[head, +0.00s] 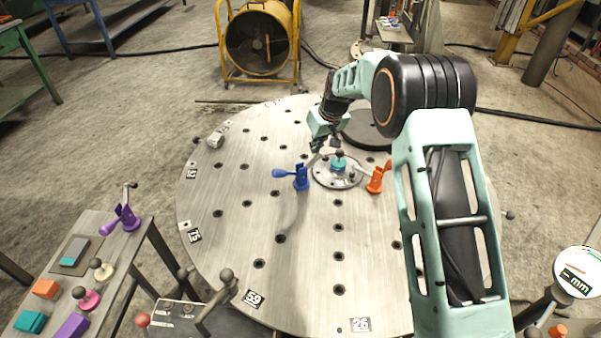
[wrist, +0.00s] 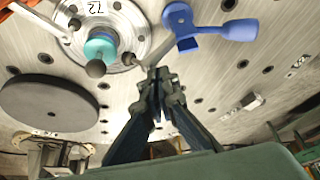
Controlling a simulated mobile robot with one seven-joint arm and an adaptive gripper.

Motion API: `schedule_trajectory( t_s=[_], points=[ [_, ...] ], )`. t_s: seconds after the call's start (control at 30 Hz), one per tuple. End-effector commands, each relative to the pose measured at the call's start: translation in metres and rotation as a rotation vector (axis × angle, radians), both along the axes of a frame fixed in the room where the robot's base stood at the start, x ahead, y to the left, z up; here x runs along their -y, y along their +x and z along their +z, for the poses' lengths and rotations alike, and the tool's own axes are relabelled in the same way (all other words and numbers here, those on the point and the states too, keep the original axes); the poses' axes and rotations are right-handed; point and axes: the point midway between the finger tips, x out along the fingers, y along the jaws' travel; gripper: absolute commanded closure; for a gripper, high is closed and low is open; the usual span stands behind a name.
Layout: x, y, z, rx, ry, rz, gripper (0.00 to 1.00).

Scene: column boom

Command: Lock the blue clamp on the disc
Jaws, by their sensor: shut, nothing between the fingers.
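The blue clamp (head: 302,179) stands on the big round metal table, left of a small round plate (head: 322,180) with a teal, dark-knobbed piece (head: 338,164) at its centre. The clamp's blue handle points left in the head view. Its grey arm slants toward the plate; I cannot tell if its tip touches. The wrist view shows the blue clamp (wrist: 187,42) at the top centre and the plate (wrist: 123,22), marked 72, left of it. My gripper (head: 322,148) is shut and empty, above and behind the clamp. Its fingertips (wrist: 158,78) show below the clamp in the wrist view, apart from it.
An orange clamp (head: 376,181) stands right of the plate, its bar reaching over the plate. A dark round slab (head: 366,131) lies behind. A side table at left holds a purple clamp (head: 127,216) and several coloured pieces. The table's left part (head: 225,190) is mostly clear.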

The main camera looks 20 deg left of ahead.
Motion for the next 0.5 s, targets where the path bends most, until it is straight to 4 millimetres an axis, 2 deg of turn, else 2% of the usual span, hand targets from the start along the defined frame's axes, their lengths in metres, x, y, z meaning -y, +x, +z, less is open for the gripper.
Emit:
schedule_trajectory(
  t_s=[0.5],
  points=[
    [0.0007, 0.0005, -0.0055, 0.0, 0.0, 0.0, 1.0]
  ],
)
